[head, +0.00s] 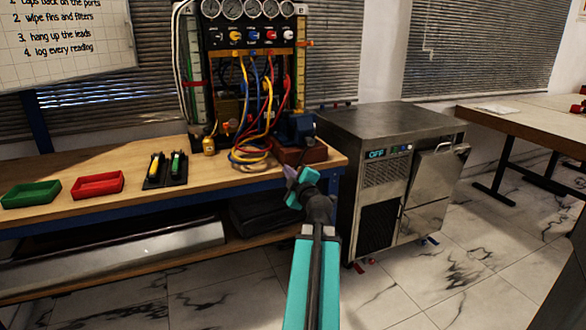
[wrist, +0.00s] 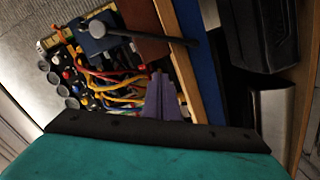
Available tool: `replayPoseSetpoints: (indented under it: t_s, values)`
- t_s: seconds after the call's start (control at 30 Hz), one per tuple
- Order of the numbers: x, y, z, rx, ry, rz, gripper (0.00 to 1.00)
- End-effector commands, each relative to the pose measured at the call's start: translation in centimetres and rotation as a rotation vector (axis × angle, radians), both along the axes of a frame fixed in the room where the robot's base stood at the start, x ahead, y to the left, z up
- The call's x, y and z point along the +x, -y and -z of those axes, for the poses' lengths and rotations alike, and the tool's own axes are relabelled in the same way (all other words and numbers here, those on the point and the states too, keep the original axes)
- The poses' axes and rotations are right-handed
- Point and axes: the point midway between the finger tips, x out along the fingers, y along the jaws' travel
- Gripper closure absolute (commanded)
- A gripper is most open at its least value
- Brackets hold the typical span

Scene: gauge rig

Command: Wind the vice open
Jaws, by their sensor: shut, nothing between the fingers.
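The blue vice (head: 296,127) sits on a reddish-brown block at the right end of the workbench. In the wrist view the vice (wrist: 98,42) is at the upper left, with a round grey screw end and a dark bar handle (wrist: 160,37) pointing right. How far its jaws stand apart cannot be told. My gripper (head: 290,172) is in front of the bench's right end, below the vice in the picture. Its purple fingers (wrist: 163,92) are shut and empty, apart from the handle.
A gauge panel (head: 250,35) with coloured hoses (head: 255,110) stands left of the vice. A steel machine reading OFF (head: 385,140) stands right of the bench. Green (head: 31,193) and red trays (head: 97,185) lie at the bench's left.

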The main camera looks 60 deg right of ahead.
Motion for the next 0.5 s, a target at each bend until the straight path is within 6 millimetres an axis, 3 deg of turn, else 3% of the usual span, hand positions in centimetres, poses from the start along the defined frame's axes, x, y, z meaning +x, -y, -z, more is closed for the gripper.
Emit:
replayPoseSetpoints:
  t_s: [0.4, 0.5]
  values:
    - [2.2, 1.9, 0.1, 0.001, 0.0, 0.002, 1.0]
    - [1.7, 3.1, 0.8, 0.003, -0.001, 0.006, 1.0]
